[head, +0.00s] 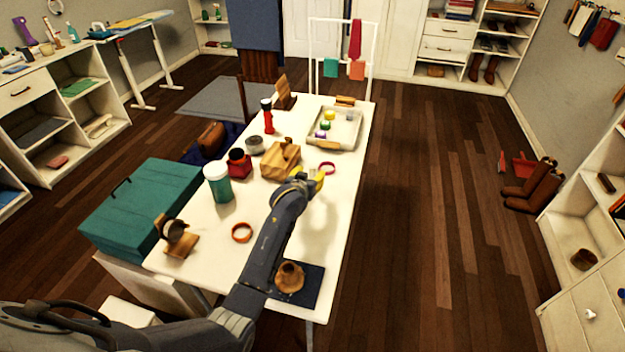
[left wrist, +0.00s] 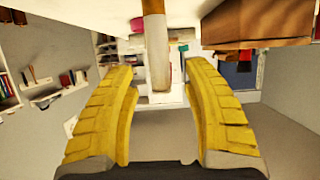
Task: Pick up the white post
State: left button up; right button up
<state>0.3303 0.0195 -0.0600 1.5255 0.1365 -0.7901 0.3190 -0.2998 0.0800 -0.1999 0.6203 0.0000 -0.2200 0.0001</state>
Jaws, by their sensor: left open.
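My left gripper (head: 316,177) reaches over the middle of the white table with its yellow fingers apart. In the left wrist view, which is upside down, the open fingers (left wrist: 163,95) stand on either side of a pale post (left wrist: 158,50). The post is whitish with a tan band near the table end. It lies between the fingers in the picture, and I see no clear contact. In the head view I cannot make out the post, which the gripper seems to hide. My right gripper is not in view.
A green jar (head: 218,182), another ring (head: 242,232) and a tray (head: 349,124) stand around. The table's right side is clear.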

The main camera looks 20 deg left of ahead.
aim_at(311, 174)
pick_arm(q)
jog(key=shift+x, duration=1.5)
grip_shut()
